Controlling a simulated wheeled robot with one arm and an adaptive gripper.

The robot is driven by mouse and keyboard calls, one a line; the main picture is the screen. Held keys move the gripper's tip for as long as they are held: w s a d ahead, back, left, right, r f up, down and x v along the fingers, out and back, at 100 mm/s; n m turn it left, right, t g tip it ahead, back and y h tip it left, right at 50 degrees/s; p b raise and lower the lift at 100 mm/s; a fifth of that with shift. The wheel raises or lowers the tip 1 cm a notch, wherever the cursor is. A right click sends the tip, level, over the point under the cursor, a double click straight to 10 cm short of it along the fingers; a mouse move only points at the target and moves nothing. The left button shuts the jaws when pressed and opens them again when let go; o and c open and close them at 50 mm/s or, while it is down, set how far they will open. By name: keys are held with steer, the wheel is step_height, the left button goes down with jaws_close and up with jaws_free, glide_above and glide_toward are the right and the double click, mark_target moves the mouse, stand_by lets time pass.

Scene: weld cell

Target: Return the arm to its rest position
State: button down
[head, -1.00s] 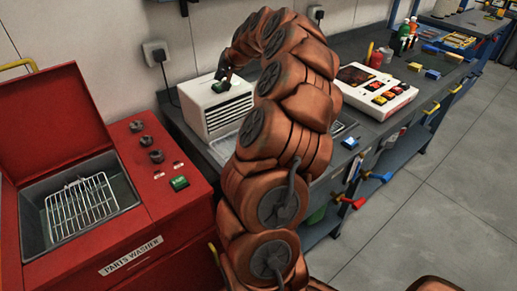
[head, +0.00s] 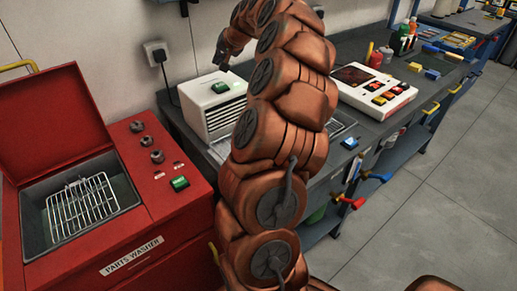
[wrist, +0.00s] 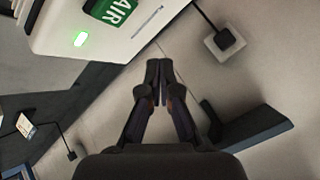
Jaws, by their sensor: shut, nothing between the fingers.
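My arm rises in the middle of the head view and bends over at the top. My gripper (head: 222,66) hangs at its end above the white box unit on the bench, with a gap between them. In the wrist view my gripper (wrist: 158,64) has its two dark fingertips together with nothing between them. The white box unit (wrist: 75,25) fills the upper left there, with a green label reading "AIR" and a lit green light (wrist: 80,39). The same white unit (head: 225,112) stands at the back left of the bench in the head view, slatted in front.
A red parts washer (head: 150,235) with its lid open stands at the left. The grey bench (head: 350,45) runs along the wall, with a white panel with coloured buttons (head: 390,103) on it. A wall socket (head: 157,54) is behind. The floor at right (head: 440,200) is clear.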

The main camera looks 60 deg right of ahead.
stand_by(0.4)
steer(key=w+a+n+g+y, duration=0.1)
steer(key=w+a+n+y, duration=0.2)
steer(key=a, duration=1.5)
steer(key=s+a+f+n+g+y, duration=0.15)
steer(key=s+a, duration=0.25)
steer(key=a, duration=0.5)
steer(key=s+a+f+n+g, duration=0.1)
steer(key=s+a+n+g, duration=0.15)
steer(key=s+a, duration=0.45)
steer(key=s+a+f+n+g, duration=0.3)
steer(key=s+a+f, duration=0.2)
steer(key=s+a, duration=0.7)
steer(key=s+f+n+g+h, duration=0.1)
steer(key=s+f, duration=0.4)
steer(key=s, duration=1)
steer(key=shift+s+a+g+h, duration=0.2)
steer(key=shift+a+g+h, duration=0.1)
steer(key=shift+g+h, duration=0.55)
steer(key=shift+d, duration=0.1)
